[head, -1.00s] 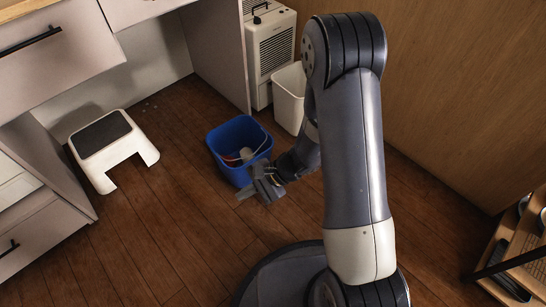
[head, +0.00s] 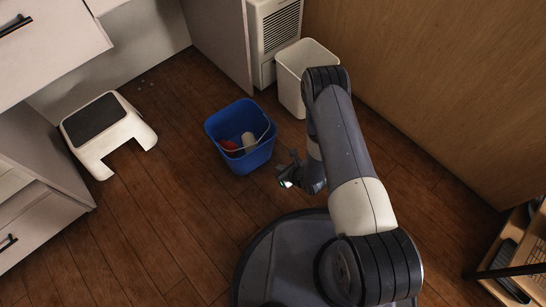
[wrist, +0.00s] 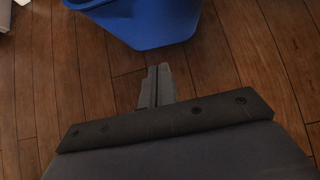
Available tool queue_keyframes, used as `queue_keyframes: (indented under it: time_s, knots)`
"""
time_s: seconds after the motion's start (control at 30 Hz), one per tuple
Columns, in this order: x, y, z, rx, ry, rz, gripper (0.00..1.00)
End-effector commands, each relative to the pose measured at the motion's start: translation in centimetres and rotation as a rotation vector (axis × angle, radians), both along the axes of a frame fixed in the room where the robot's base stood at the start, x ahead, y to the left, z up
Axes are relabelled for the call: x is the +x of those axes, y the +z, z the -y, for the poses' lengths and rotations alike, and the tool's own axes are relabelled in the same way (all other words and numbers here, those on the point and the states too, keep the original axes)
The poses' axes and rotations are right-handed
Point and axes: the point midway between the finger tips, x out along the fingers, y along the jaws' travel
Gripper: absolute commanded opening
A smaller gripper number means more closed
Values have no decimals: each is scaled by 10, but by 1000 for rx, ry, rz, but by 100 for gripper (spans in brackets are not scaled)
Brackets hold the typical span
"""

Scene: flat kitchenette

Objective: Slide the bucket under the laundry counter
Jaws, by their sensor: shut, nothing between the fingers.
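The blue bucket (head: 228,128) stands upright on the wood floor in the middle of the head view, with red and white items inside. Its lower edge shows at the top of the wrist view (wrist: 155,25). My gripper (head: 284,182) is shut and empty, low over the floor at the near right of the bucket. In the wrist view its fingers (wrist: 158,75) are together and point toward the bucket, with floor showing between. The laundry counter (head: 60,35) is at the upper left, with an open space beneath it beside a grey side panel (head: 222,40).
A white step stool (head: 105,130) with a dark top stands left of the bucket, near the counter opening. A white bin (head: 292,85) and a white vented appliance (head: 274,35) stand behind it. A shelf rack (head: 515,265) is at the lower right. Floor between stool and bucket is clear.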

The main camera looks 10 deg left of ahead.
Motion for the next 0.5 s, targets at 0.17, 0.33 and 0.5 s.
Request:
queue_keyframes:
  time_s: [0.17,0.33,0.5]
  knots:
    - [12,-22,-15,1,4,2,0]
    - [29,-49,-35,1,7,3,0]
    - [45,-73,-54,1,6,2,0]
